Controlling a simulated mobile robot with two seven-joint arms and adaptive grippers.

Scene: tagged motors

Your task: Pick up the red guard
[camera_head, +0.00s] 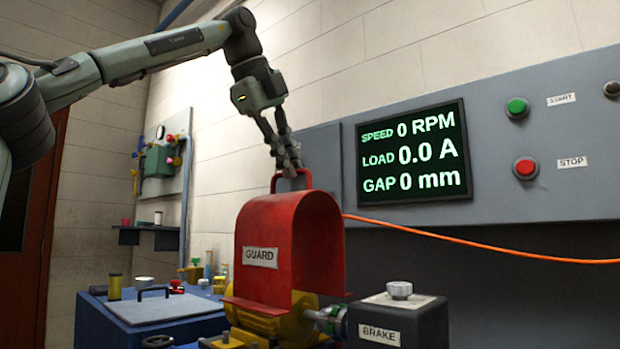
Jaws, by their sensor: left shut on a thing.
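The red guard (315,235) is an arched cover with a white GUARD label and a red handle on top. It stands over a yellow motor (270,324), whose lower part shows beneath it. I cannot tell whether the guard touches the motor's base. My left gripper (289,170) reaches down from above, with its fingertips shut on the guard's handle. The fingertips hide part of the handle. My right gripper is not in view.
A dark BRAKE block (397,322) stands close at the guard's right. Behind is a grey panel with a screen (413,154) and buttons. An orange cable (480,246) runs right. A blue bench (90,325) with small items is at left.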

